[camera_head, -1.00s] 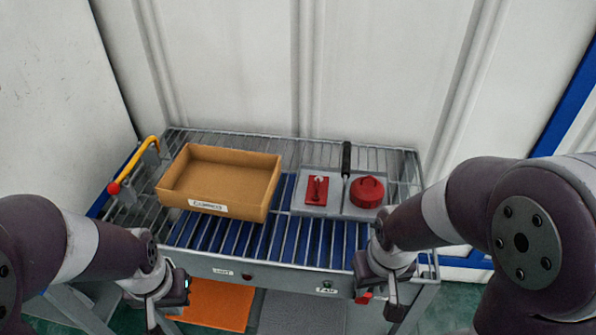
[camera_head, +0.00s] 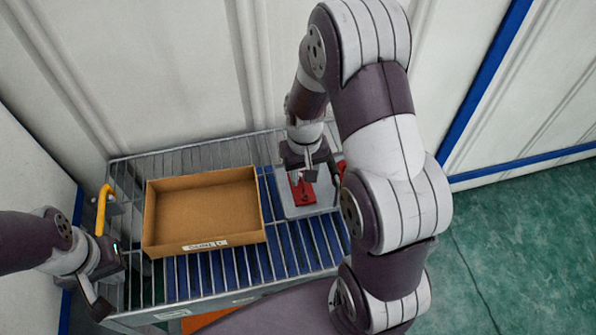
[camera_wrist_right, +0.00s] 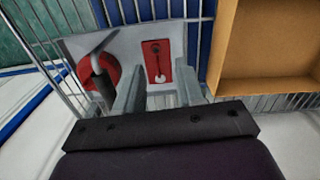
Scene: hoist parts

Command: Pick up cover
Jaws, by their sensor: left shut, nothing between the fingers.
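The right wrist view shows two red parts on a grey tray (camera_wrist_right: 83,45). One is a round red part (camera_wrist_right: 113,72), partly hidden behind a grey lever with a dark grip (camera_wrist_right: 104,86); the other is a red rectangular plate (camera_wrist_right: 151,52) with a silver pin on it. I cannot tell for sure which is the cover. My right gripper (camera_wrist_right: 158,82) is open, its fingers on either side of the plate in that view. In the head view it (camera_head: 308,167) is above the plate (camera_head: 301,190); my arm hides most of the round part. My left gripper (camera_head: 101,306) is shut and empty at the rack's left.
A cardboard box (camera_head: 256,212) stands on the wire rack (camera_head: 182,281), left of the tray. A yellow handle (camera_head: 103,207) rises at the rack's left end, close to my left gripper. A white wall (camera_head: 190,60) stands behind. Bare rack bars lie in front of the box.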

